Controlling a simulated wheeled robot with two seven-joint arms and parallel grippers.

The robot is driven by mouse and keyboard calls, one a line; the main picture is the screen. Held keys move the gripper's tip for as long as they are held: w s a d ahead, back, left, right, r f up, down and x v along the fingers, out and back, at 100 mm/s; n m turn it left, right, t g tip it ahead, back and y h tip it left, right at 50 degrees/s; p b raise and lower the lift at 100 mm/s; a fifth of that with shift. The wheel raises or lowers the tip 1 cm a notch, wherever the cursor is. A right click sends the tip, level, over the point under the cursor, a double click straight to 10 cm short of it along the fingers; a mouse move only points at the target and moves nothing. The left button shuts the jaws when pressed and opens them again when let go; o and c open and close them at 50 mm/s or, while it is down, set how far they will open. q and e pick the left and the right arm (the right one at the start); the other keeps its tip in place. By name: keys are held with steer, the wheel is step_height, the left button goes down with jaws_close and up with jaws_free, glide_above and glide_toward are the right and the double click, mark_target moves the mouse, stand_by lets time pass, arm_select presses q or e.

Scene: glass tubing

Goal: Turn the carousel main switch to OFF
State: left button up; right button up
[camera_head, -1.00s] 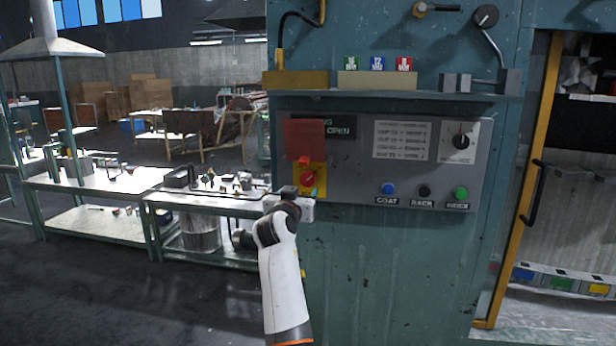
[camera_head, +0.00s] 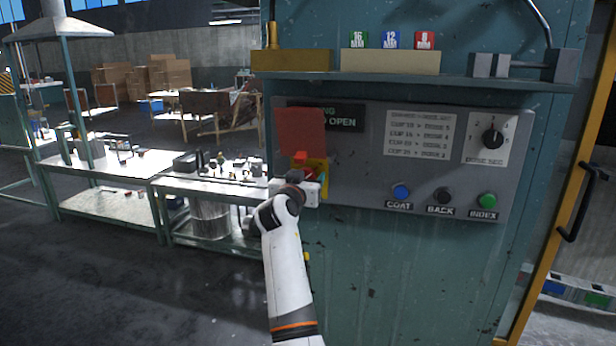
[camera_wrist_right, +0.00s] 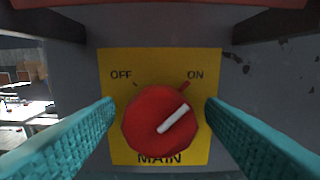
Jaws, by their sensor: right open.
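The main switch is a red round knob (camera_wrist_right: 158,122) on a yellow plate (camera_wrist_right: 211,68) marked OFF at upper left, ON at upper right and MAIN below. Its white pointer slants to the upper right, toward ON. My right gripper (camera_wrist_right: 160,112) is open, with one teal finger on each side of the knob; I cannot tell whether they touch it. In the head view my right gripper (camera_head: 308,188) is in front of the switch and hides most of it. A red flap (camera_head: 302,130) is above the switch. My left gripper is not in view.
The grey control panel (camera_head: 360,185) carries blue COAT (camera_head: 401,192), black BACK (camera_head: 443,196) and green INDEX (camera_head: 487,201) buttons and a black dial (camera_head: 492,137). A shelf (camera_head: 400,80) juts out above. Workbenches (camera_head: 110,165) stand to the left.

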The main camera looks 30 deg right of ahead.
steer(key=shift+s+a+r, duration=0.1)
steer(key=shift+a, duration=0.05)
steer(key=c, duration=0.9)
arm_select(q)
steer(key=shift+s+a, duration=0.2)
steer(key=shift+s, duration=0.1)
arm_select(e)
steer(key=shift+c, duration=0.2)
steer(key=shift+n, duration=0.3)
arm_select(q)
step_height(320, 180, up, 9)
steer(key=p, duration=0.8)
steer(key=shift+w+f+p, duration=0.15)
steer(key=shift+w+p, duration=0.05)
steer(key=shift+p, duration=0.2)
arm_select(e)
steer(key=shift+a+n, duration=0.1)
steer(key=shift+n, duration=8.5)
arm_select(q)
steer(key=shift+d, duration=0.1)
